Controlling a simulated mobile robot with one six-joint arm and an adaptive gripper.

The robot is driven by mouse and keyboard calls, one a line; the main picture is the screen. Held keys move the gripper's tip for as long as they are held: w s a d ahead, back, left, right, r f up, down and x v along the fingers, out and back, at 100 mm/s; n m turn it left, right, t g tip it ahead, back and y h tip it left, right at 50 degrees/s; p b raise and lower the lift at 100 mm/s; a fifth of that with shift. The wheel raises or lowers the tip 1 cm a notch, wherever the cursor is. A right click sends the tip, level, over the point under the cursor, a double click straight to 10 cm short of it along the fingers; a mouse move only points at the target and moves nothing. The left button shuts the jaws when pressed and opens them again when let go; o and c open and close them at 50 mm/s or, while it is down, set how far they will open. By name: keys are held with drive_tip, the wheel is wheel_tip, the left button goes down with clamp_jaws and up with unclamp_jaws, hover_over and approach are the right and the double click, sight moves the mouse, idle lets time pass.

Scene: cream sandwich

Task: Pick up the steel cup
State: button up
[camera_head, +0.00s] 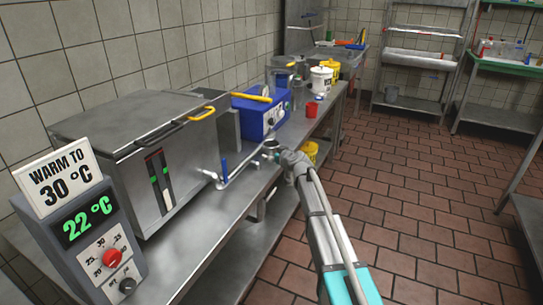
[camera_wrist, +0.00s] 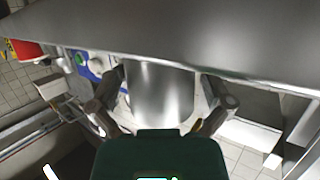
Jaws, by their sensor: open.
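The steel cup (camera_wrist: 160,92) is a plain, shiny cylinder in the middle of the wrist view. My gripper (camera_wrist: 163,80) is open, with one finger on each side of the cup. The cup is between the fingers, and I cannot tell whether either finger touches it. In the head view my gripper (camera_head: 279,151) is at the front edge of the steel bench (camera_head: 225,195), where the cup is too small to make out clearly.
A steel bath with yellow handles (camera_head: 202,113) and a blue device (camera_head: 262,112) stand on the bench. A red cup (camera_head: 312,108) and a white bucket (camera_head: 321,79) are farther along. A temperature display (camera_head: 88,235) stands at the near left. The tiled floor to the right is clear.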

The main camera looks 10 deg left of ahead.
drive_tip(key=shift+x, duration=0.9)
drive_tip(key=c, duration=0.8)
